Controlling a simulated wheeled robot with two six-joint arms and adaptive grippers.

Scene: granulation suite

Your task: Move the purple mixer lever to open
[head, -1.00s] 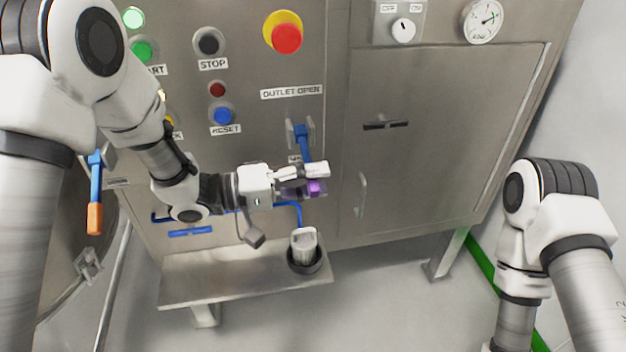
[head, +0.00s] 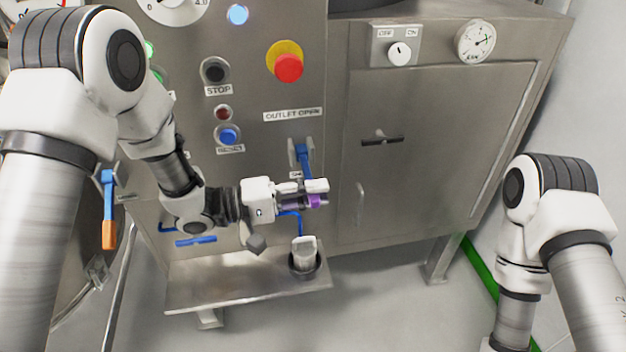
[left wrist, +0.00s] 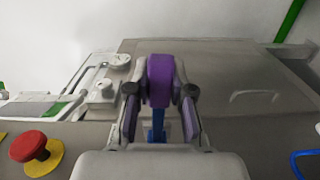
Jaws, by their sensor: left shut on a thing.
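The mixer lever is a blue bar (head: 304,162) that hangs from a bracket on the steel panel, with a purple grip (head: 316,201) at its lower end. My left gripper (head: 315,193) comes in from the left, shut around the purple grip. In the left wrist view the purple grip (left wrist: 160,80) sits between the two fingers, with the blue bar below it. The OUTLET OPEN label (head: 292,115) is above the lever. A smaller label beside the bar is partly hidden by my gripper. My right gripper is out of view; only the right arm shows.
A red emergency button (head: 289,68) and a blue button (head: 228,135) are on the panel above. A second blue lever with an orange grip (head: 109,235) hangs at left. A cup (head: 304,255) stands on the steel shelf (head: 220,290) below my gripper. A cabinet door (head: 430,150) is at right.

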